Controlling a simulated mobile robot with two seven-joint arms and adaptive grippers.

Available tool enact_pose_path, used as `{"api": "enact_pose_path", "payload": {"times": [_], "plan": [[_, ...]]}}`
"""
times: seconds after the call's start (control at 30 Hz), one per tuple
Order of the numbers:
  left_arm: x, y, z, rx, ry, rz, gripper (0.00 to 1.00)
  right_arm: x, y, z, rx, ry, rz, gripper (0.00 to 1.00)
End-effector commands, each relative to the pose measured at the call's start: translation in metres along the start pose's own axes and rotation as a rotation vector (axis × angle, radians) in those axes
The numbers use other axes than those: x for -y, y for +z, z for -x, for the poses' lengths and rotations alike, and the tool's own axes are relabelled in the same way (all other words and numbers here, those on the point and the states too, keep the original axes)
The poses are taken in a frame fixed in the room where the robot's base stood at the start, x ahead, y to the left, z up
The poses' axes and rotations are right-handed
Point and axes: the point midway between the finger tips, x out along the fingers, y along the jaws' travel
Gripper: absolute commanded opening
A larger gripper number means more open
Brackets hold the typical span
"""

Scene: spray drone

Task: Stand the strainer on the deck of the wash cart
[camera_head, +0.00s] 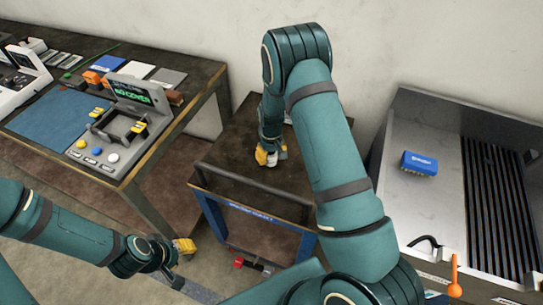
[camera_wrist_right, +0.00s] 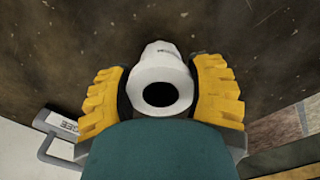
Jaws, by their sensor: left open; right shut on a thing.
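The wash cart has a dark brown deck (camera_head: 232,142) on a blue frame, with a dark rail along its front. My right gripper (camera_head: 267,157) is over the deck, its arm bent high and reaching down. In the right wrist view, the right gripper (camera_wrist_right: 164,95) is shut on the white strainer (camera_wrist_right: 160,70), a round body with a dark round opening facing the camera. The deck shows close behind it; I cannot tell whether the strainer touches it. In the head view the gripper mostly hides the strainer. My left gripper (camera_head: 184,246) is low, left of the cart, open and empty.
A workbench with a grey docking device (camera_head: 120,130) and blue mat (camera_head: 60,118) stands left. A grey sink (camera_head: 425,205) with a blue sponge-like block (camera_head: 420,164) is right. A pale handled item (camera_wrist_right: 68,132) shows beside the gripper. Deck left of the gripper is clear.

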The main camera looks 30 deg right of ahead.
Motion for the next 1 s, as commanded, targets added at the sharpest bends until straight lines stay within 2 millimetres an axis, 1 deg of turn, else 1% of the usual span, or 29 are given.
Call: {"api": "enact_pose_path", "payload": {"times": [0.03, 0.07, 0.3, 0.4, 0.43, 0.5, 0.87, 0.97, 1.0], "plan": [[0.000, 0.000, -0.001, 0.001, 0.000, 0.000, 0.43, 0.000, 0.000, -0.006, 0.000, 0.000, -0.001, 0.26], [0.000, 0.000, -0.001, 0.001, 0.000, 0.000, 0.43, 0.000, 0.000, -0.007, -0.001, 0.000, -0.002, 0.26], [0.000, 0.001, -0.001, 0.001, 0.000, 0.000, 0.43, 0.000, -0.001, -0.007, -0.002, 0.000, -0.001, 0.26], [0.001, 0.002, -0.004, 0.003, 0.000, -0.001, 0.43, 0.000, 0.000, -0.010, -0.002, 0.000, -0.001, 0.26], [0.001, 0.002, -0.003, 0.003, 0.000, -0.001, 0.43, 0.000, 0.000, -0.009, -0.002, 0.000, -0.001, 0.70], [0.001, 0.001, -0.003, 0.003, 0.000, -0.001, 0.43, 0.000, 0.000, -0.009, -0.001, 0.000, -0.001, 0.90], [0.000, 0.001, -0.001, 0.001, 0.000, 0.000, 0.43, 0.000, 0.000, -0.006, -0.001, 0.000, -0.001, 0.90], [0.000, 0.000, 0.001, 0.000, 0.000, 0.000, 0.43, 0.000, -0.001, 0.002, -0.003, 0.000, 0.000, 0.90], [-0.001, -0.001, 0.001, -0.001, 0.000, 0.000, 0.43, 0.000, -0.001, 0.008, -0.003, 0.001, 0.000, 0.90]]}}
